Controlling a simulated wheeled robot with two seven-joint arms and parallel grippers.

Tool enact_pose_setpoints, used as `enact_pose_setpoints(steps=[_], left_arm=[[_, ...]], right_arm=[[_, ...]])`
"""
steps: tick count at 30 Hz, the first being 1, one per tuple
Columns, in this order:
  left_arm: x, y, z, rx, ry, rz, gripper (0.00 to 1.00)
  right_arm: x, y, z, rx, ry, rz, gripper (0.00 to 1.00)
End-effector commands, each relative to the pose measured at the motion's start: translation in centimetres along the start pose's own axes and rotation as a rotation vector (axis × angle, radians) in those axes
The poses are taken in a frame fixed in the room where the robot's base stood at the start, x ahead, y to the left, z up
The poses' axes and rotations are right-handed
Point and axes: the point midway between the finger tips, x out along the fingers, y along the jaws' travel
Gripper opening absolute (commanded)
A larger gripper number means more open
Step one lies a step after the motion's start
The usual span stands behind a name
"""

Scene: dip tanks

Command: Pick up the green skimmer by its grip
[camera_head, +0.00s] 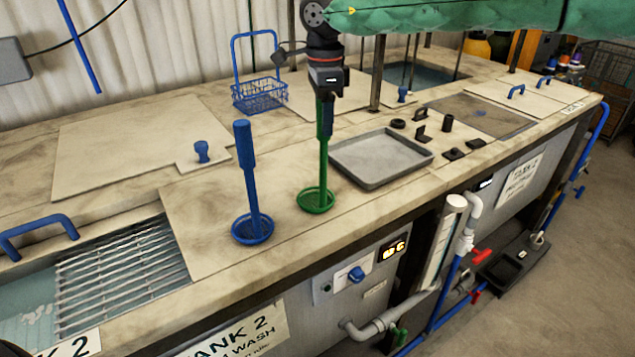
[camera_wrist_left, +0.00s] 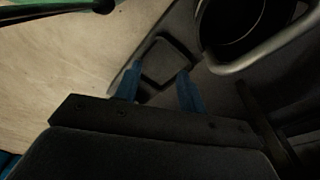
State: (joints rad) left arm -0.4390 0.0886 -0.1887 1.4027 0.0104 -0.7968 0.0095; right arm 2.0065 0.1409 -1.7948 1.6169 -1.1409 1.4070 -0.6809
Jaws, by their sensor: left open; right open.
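The green skimmer (camera_head: 323,165) stands upright on the counter, its round head (camera_head: 316,199) down and its grip up. My right gripper (camera_head: 325,118) is open and points down at the upper part of the grip, which it partly hides. I cannot tell whether the fingers touch it. A similar blue skimmer (camera_head: 246,170) stands to its left. My left gripper (camera_wrist_left: 157,85) shows only in the left wrist view, with its blue fingers apart and nothing between them.
A grey tray (camera_head: 381,158) lies just right of the green skimmer, with small black parts beyond it. A blue wire basket (camera_head: 259,93) stands behind. A grated tank opening (camera_head: 120,275) is at the left. The counter's front edge runs close by.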

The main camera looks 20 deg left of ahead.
Motion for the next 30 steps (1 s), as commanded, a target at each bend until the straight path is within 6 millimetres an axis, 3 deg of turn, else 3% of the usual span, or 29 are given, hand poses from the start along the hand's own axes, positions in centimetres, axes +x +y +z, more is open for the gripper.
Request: enact_pose_setpoints(steps=[11,19,30], left_arm=[[0.58,-0.19,0.22,0.002,0.005,-0.002,0.41],[0.55,-0.22,0.15,0.001,0.006,-0.003,0.41],[0.53,-0.25,0.02,0.001,0.007,-0.003,0.41]], right_arm=[[0.61,0.02,-0.03,0.000,0.001,0.000,0.51],[0.57,0.01,-0.03,0.000,0.001,0.000,0.00],[0.45,-0.01,-0.03,0.000,0.000,-0.001,0.00]])
